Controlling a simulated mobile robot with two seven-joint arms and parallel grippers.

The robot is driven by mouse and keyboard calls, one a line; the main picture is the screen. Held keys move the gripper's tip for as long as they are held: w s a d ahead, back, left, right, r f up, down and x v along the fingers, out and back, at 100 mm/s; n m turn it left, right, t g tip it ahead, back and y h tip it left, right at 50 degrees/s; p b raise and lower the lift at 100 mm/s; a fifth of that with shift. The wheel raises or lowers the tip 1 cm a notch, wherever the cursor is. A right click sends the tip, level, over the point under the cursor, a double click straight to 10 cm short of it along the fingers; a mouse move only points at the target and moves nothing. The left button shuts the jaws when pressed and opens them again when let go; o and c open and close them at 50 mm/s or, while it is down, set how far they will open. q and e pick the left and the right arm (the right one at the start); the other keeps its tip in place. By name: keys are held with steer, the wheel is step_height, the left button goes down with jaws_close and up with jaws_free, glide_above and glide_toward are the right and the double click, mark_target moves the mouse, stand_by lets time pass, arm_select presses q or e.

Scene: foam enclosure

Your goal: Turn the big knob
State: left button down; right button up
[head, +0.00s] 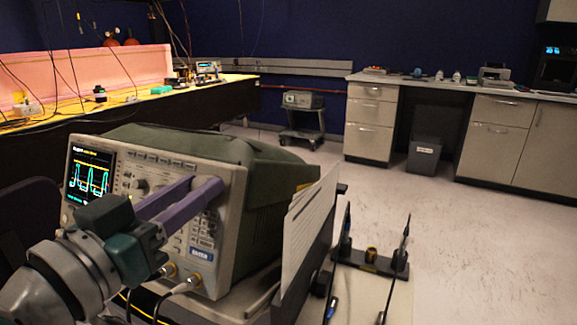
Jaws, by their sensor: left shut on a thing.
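A beige oscilloscope (255,160) with a lit screen (90,175) stands at the lower left in the head view. Its front panel carries rows of buttons and several knobs. My left gripper (205,186) reaches from the lower left, with its two purple fingers against the right part of the panel. The fingers are close together and shut on a knob there, which they mostly hide. A smaller round knob (141,184) shows to the left of the fingers. My right gripper is not in view.
White papers in a dark holder (308,235) stand right of the oscilloscope. Cables plug into its lower front. A long workbench (200,88) is at back left, and grey cabinets (370,125) and a bin (424,157) at back right. The floor at right is clear.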

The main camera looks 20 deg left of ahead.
arm_select(q)
steer(key=n+y+p, duration=0.1)
steer(key=n+p, duration=0.1)
steer(key=n, duration=0.2)
steer(key=shift+r+y, duration=0.15)
steer(key=shift+y, duration=0.25)
steer(key=shift+d+n+g+y+p, duration=0.1)
steer(key=shift+n+g+y+p, duration=0.2)
steer(key=shift+n+y+p, duration=0.35)
steer(key=shift+n, duration=0.35)
steer(key=c, duration=0.5)
jaws_free()
steer(key=shift+c, duration=0.2)
steer(key=s+d, duration=0.1)
steer(key=s, duration=0.8)
steer(key=shift+s+d, duration=0.25)
steer(key=shift+s, duration=0.15)
